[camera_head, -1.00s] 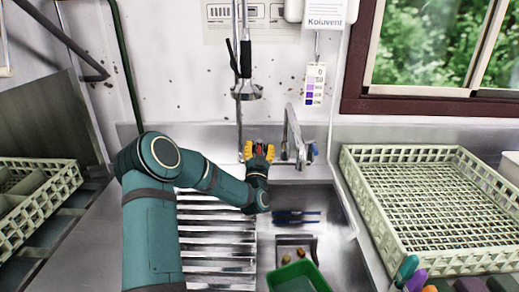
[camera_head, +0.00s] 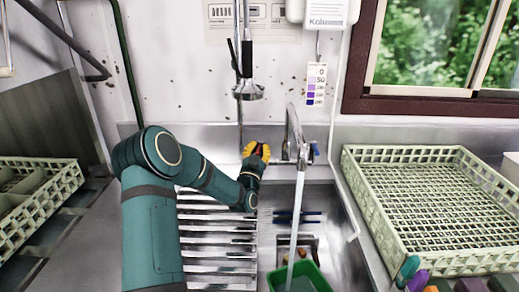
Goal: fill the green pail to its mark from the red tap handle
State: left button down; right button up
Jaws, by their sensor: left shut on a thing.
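The green pail (camera_head: 318,275) stands in the sink under the tap, cut off by the bottom edge of the picture. A stream of water (camera_head: 297,215) falls from the tap spout (camera_head: 291,118) into it. Water shows inside the pail; I cannot make out its mark. My left gripper (camera_head: 256,151), with yellow-orange fingers, is shut at the left side of the tap, on what appears to be the red tap handle. The fingers hide most of the handle. A blue handle (camera_head: 314,150) sits at the tap's right side.
A pale dish rack (camera_head: 360,195) stands on the right counter, with another rack (camera_head: 40,205) at far left. A spray head (camera_head: 248,92) hangs above my left gripper. Ribbed drainboard (camera_head: 215,235) lies left of the sink. Colourful handles (camera_head: 418,280) show at lower right.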

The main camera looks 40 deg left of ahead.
pick_arm(q)
jog(key=shift+r, duration=0.15)
jog(key=c, duration=1)
grip_release()
jog(key=shift+s+d+f, duration=0.15)
jog(key=shift+s+f, duration=0.15)
jog(key=s+d, duration=0.2)
jog(key=s, duration=0.2)
jog(key=s+d, duration=0.2)
jog(key=s, duration=0.2)
jog(key=s+d, duration=0.2)
jog(key=s, duration=0.2)
jog(key=shift+s+f, duration=0.3)
jog(key=shift+s, duration=0.05)
